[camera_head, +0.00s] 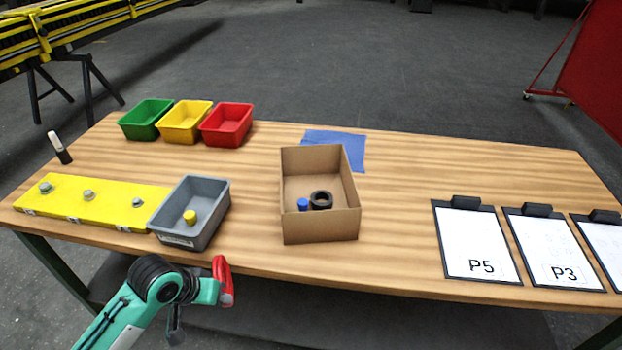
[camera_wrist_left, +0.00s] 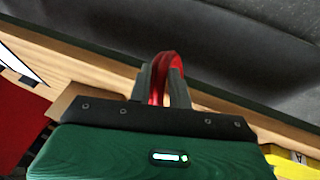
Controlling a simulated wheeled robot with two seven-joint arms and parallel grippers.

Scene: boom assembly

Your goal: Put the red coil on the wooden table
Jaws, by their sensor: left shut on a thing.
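The red coil (camera_head: 222,268) is held at the end of my left gripper (camera_head: 222,284), in front of the wooden table's near edge in the head view. In the left wrist view the red coil (camera_wrist_left: 166,66) stands upright between the two grey fingers of my left gripper (camera_wrist_left: 161,86), which is shut on it. The wooden table (camera_head: 390,190) stretches across the head view; its wood also shows behind the fingers in the left wrist view (camera_wrist_left: 85,68). My right gripper is in neither view.
A grey bin (camera_head: 208,232) with a yellow piece stands near the front edge, beside a yellow board (camera_head: 105,212). An open cardboard box (camera_head: 322,228) holds a blue piece and a black ring. Green, yellow and red bins stand behind. Clipboards (camera_head: 478,240) lie at right. Bare wood lies between box and clipboards.

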